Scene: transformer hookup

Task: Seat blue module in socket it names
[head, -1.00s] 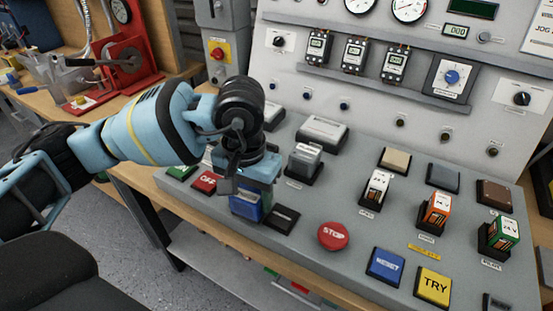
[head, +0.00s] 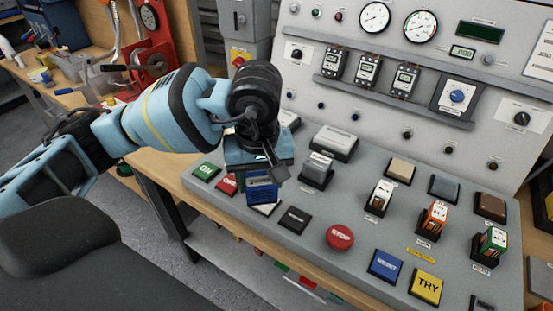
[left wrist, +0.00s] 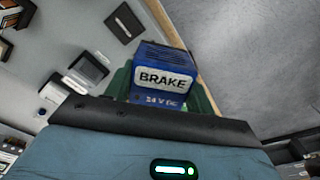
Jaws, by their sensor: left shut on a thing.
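The blue module (head: 262,187) is held in my left gripper (head: 262,172), above the left part of the sloped console. In the left wrist view the blue module (left wrist: 163,80) carries a white label reading BRAKE, with "24 V DC" below it. Green fingers (left wrist: 119,82) show on both sides of it. In the head view it is apart from the black sockets, over a pale square near the red OFF button. White (head: 380,198), orange (head: 433,220) and green (head: 490,246) modules stand in black sockets at right. Socket labels are too small to read. My right gripper is not in view.
The red STOP button (head: 340,237), blue RESET (head: 386,265) and yellow TRY (head: 427,287) line the front.

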